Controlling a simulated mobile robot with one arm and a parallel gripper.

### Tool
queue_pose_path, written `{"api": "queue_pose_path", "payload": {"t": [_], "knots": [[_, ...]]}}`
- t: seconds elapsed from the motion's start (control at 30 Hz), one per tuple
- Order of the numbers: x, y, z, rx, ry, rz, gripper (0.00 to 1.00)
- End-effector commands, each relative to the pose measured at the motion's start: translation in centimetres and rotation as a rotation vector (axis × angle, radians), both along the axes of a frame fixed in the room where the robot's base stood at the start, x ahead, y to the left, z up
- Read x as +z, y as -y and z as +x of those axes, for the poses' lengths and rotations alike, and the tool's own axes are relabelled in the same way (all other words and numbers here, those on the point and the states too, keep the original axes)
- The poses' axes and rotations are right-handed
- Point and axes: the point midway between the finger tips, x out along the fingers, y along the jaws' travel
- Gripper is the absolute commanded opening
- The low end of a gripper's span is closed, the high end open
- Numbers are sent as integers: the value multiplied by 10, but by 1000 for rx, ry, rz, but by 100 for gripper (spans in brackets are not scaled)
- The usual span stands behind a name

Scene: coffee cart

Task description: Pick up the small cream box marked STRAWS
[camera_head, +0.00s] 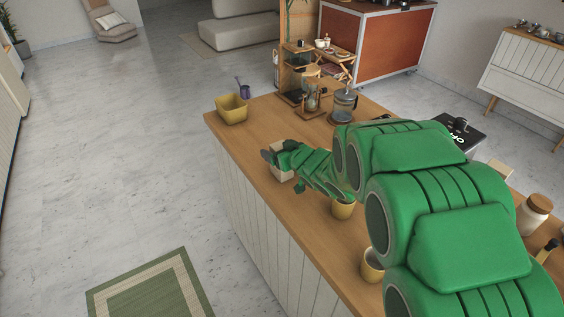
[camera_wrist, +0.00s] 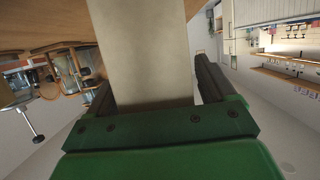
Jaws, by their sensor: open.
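The small cream box (camera_head: 281,172) stands on the wooden counter near its left edge, partly hidden behind my gripper (camera_head: 277,153). In the wrist view the box (camera_wrist: 143,50) shows as a plain pale face between the two dark fingers of my gripper (camera_wrist: 155,85). The fingers are open, one on each side of the box. A gap shows beside the left finger; on the right I cannot tell whether finger and box touch. The STRAWS marking is not visible in either view.
A French press (camera_head: 344,104) stands behind the box. Yellow cups (camera_head: 343,210) stand on the counter under my arm. Open floor lies left of the counter.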

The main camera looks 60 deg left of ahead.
Motion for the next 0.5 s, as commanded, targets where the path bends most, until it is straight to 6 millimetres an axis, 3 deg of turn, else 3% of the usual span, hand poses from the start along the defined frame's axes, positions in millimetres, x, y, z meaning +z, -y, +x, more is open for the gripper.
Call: {"api": "queue_pose_path", "payload": {"t": [0.03,0.4,0.5], "knots": [[0,0,0,0,0,0,79],[0,0,0,0,0,-1,24],[0,0,0,0,0,-1,24]]}}
